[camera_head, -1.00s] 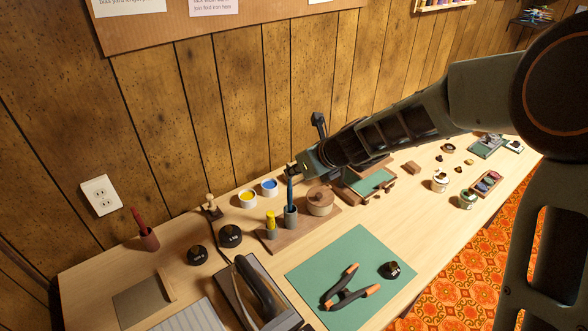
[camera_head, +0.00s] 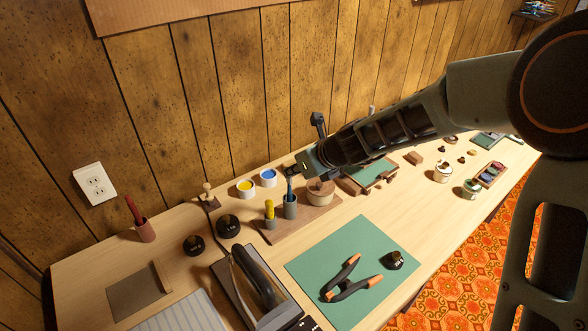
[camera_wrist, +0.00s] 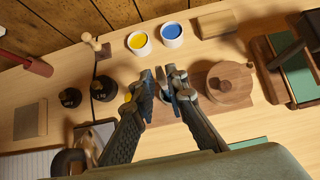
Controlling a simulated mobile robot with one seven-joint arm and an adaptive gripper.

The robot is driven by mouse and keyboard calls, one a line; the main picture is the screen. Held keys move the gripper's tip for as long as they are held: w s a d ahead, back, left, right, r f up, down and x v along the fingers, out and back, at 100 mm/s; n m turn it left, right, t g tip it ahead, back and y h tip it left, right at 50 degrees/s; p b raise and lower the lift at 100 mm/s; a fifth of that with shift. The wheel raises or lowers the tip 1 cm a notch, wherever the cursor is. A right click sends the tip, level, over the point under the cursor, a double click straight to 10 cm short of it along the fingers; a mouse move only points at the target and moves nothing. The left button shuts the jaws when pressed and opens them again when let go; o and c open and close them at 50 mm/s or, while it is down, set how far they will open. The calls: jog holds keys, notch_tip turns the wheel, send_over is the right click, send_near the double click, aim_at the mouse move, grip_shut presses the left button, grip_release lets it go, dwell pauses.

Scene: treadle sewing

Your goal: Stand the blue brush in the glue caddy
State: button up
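The blue brush (camera_head: 289,185) stands nearly upright in a grey cup (camera_head: 290,209). The cup is on a dark wooden board (camera_head: 308,221), beside a yellow-topped item (camera_head: 269,211) and a round lidded wooden pot (camera_head: 320,193). I take this group to be the glue caddy. My gripper (camera_head: 295,171) is right at the brush's top, above the cup. In the wrist view my two fingers (camera_wrist: 164,80) are close together with blue showing between them. Whether they press on the brush is unclear. The cup is mostly hidden there by the fingers.
Yellow (camera_head: 246,188) and blue (camera_head: 268,178) paint pots stand behind the board. A green mat (camera_head: 345,250) with orange-tipped clamps lies in front. Small jars stand at the right.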

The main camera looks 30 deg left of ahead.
jog(key=shift+o, duration=1.4)
jog(key=v, duration=1.2)
jog(key=shift+w+r, duration=0.1)
